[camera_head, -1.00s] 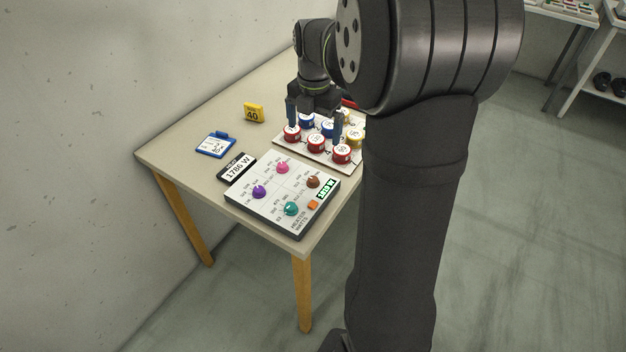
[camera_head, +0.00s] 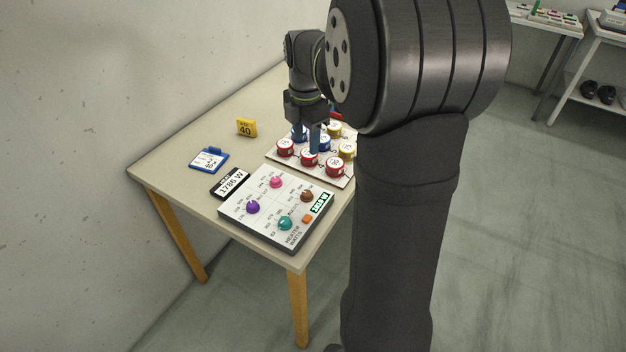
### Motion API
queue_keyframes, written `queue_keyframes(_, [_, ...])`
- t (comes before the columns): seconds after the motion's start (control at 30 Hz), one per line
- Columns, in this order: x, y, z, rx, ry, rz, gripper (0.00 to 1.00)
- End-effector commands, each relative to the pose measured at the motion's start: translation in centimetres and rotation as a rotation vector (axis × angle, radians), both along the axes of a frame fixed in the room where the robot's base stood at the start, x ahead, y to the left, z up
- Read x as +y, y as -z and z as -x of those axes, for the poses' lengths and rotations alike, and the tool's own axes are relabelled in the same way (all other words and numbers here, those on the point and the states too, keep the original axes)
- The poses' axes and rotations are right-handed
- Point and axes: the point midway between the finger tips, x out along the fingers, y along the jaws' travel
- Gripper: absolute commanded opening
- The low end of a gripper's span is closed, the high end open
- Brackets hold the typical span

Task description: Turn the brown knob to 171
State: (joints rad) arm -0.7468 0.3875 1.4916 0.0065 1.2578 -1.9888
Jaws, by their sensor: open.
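The brown knob (camera_head: 306,195) stands at the right of the white control panel (camera_head: 262,236), which lies near the front of the table. Its pointer and the small numbers around it are too small to read. The panel also carries a pink knob (camera_head: 276,182), a purple knob (camera_head: 252,207) and a teal knob (camera_head: 284,223). A green display (camera_head: 320,203) and an orange button (camera_head: 307,218) sit beside the brown knob. My gripper (camera_head: 307,142) is open, fingers down, above the board of round pieces behind the panel, apart from the brown knob.
The white board (camera_head: 322,179) holds several red, blue and yellow round pieces. My arm hides the table's right side.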

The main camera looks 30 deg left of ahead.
Motion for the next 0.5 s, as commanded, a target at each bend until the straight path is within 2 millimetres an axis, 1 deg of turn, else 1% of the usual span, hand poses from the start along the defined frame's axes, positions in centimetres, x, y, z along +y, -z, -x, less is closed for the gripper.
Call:
queue_keyframes(0.1, [0.02,0.0,0.0,0.001,0.242,0.001,0.48])
queue_keyframes(0.5, [0.07,0.01,-0.01,0.006,1.072,0.004,0.48])
